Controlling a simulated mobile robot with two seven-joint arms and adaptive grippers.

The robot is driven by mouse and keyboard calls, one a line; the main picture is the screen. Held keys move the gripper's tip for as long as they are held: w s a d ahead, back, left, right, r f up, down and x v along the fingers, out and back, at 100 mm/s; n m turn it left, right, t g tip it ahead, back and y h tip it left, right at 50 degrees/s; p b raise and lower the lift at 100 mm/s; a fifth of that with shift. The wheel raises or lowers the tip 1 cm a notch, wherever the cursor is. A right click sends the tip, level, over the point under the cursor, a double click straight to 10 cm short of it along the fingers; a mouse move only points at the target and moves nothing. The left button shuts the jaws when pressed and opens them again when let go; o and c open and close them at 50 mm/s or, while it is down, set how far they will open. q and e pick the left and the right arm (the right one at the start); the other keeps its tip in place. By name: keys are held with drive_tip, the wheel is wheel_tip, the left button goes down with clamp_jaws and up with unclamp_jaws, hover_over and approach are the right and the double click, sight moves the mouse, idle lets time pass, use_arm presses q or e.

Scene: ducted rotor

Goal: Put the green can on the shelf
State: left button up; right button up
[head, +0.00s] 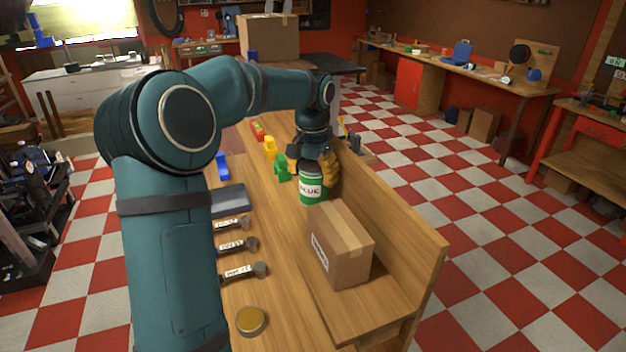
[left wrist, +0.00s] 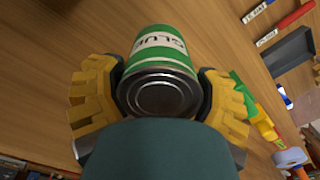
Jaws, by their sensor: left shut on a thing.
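The green can (head: 311,189) has a white label band and is held upright by my left gripper (head: 316,166). In the left wrist view the can (left wrist: 160,48) sits between the yellow fingers of the left gripper (left wrist: 160,100), its metal end facing the camera. The wooden shelf (head: 365,315) runs along the right side of the workbench, with a tall back board. The can is just behind a cardboard box on the shelf; I cannot tell whether its bottom touches wood. My right gripper is not in view.
The cardboard box (head: 340,247) stands on the shelf in front of the can. Several hammers (head: 240,246), a grey tray (head: 229,200), a green object (head: 282,168) and a yellow one (head: 270,148) lie on the bench. A round gold lid (head: 251,320) lies near the front. The shelf's front end is bare.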

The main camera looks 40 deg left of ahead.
use_arm(q)
drive_tip(key=shift+f, duration=0.65)
drive_tip(key=shift+f, duration=0.15)
drive_tip(key=o, duration=1.3)
drive_tip(key=shift+c, duration=0.2)
wheel_tip(320, 180, up, 12)
drive_tip(key=shift+r, duration=0.15)
